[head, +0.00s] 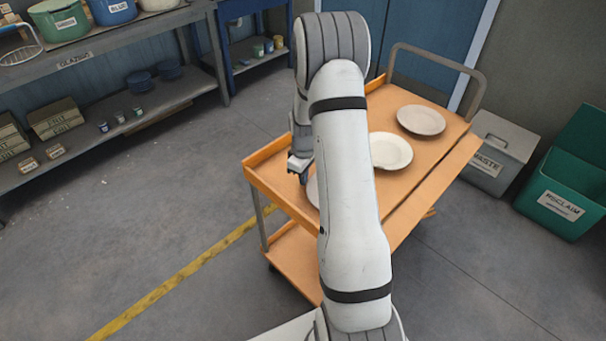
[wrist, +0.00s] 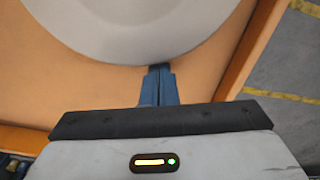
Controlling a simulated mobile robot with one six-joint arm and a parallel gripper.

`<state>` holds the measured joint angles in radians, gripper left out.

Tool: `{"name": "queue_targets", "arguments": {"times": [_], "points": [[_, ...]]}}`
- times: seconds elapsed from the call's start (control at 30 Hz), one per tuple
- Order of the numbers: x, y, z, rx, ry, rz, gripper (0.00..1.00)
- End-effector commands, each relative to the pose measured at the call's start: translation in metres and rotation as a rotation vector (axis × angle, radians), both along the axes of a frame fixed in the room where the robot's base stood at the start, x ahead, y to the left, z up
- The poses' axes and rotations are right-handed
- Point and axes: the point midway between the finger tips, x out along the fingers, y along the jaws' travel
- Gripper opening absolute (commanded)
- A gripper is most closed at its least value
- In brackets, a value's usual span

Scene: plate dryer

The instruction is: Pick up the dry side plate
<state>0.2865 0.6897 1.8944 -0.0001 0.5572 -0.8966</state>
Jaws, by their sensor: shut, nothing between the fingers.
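Three round plates lie on the top of an orange cart (head: 440,170). The far plate (head: 421,120) looks greyer, and the middle plate (head: 390,151) looks whiter. A near plate (head: 313,190) is mostly hidden behind my arm. I cannot tell for certain which plate is the dry one. My gripper (head: 298,168) is over the near left part of the cart. In the wrist view its blue fingers (wrist: 160,84) are together and empty. Their tips are at the edge of a pale plate (wrist: 130,25); I cannot tell whether they touch it.
The cart has a raised rim (head: 285,195) and a grey handle (head: 440,60) at its far end. A grey waste bin (head: 495,152) and a green reclaim bin (head: 570,185) stand to the right. Shelves (head: 110,100) are at the left. Floor left of the cart is clear.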

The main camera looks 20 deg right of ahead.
Motion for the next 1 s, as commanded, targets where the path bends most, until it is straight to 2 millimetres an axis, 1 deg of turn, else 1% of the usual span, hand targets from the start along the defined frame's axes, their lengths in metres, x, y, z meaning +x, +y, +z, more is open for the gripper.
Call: {"name": "queue_targets", "arguments": {"times": [0.07,0.13,0.33,0.47,0.83,1.0], "points": [[0.0,0.0,0.0,0.0,0.0,0.0,0.0],[-0.005,-0.004,-0.001,0.0,0.0,-0.002,0.0],[-0.035,-0.024,-0.002,0.0,0.0,-0.003,0.0],[-0.044,-0.03,-0.001,0.0,0.0,0.0,0.0],[-0.043,-0.029,0.0,0.0,0.0,0.002,0.0],[-0.033,-0.02,-0.001,0.0,0.0,0.002,0.0]]}}
